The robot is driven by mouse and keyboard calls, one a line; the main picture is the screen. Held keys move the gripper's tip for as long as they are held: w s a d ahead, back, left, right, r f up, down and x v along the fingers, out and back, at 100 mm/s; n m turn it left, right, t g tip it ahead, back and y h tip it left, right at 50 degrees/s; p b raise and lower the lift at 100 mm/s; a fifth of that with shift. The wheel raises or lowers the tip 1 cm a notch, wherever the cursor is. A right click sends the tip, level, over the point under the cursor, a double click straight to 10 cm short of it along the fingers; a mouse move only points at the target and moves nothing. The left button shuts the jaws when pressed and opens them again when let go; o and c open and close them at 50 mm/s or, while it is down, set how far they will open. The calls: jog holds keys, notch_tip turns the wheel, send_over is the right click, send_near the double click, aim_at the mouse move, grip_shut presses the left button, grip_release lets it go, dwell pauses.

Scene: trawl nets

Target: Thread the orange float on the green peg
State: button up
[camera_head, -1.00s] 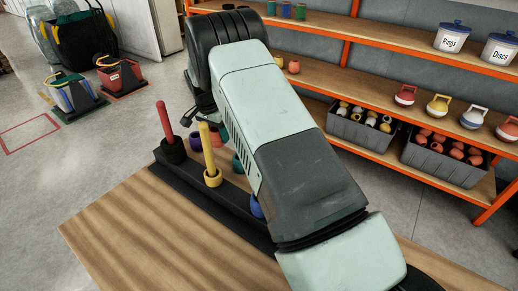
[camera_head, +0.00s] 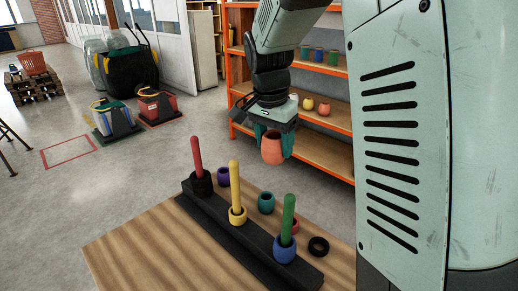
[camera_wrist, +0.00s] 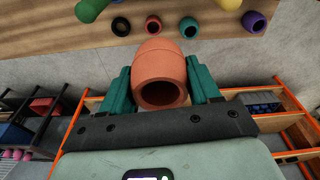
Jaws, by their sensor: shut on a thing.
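The orange float (camera_head: 272,149), a rounded barrel with a hole through it, is held by my gripper (camera_head: 273,146) in the air. It is beyond and above the black peg base. In the wrist view the float (camera_wrist: 160,62) sits between the two teal fingers, its open end facing the camera. The green peg (camera_head: 288,212) stands upright at the near right of the base, apart from the float. A blue float (camera_head: 284,250) is around its foot. A green end (camera_wrist: 89,10) shows at the wrist view's top left.
The yellow peg (camera_head: 235,185) and red peg (camera_head: 196,155) stand on the same base (camera_head: 215,219). Loose on the wooden table are a purple float (camera_head: 223,175), teal float (camera_head: 266,203), red float (camera_head: 294,225) and black ring (camera_head: 318,247). Orange-framed shelves (camera_head: 335,158) stand behind.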

notch_tip(320, 180, up, 3)
send_over(290, 195)
jog(key=shift+f, duration=5.05)
jog(key=o, duration=1.2)
jog(key=r, duration=0.3)
jog(key=s+r, duration=0.1)
jog(key=r, duration=0.3)
jog(key=a+r, duration=0.1)
jog(key=r, duration=0.2)
jog(key=shift+s+r, duration=0.15)
jog(key=shift+r, duration=0.2)
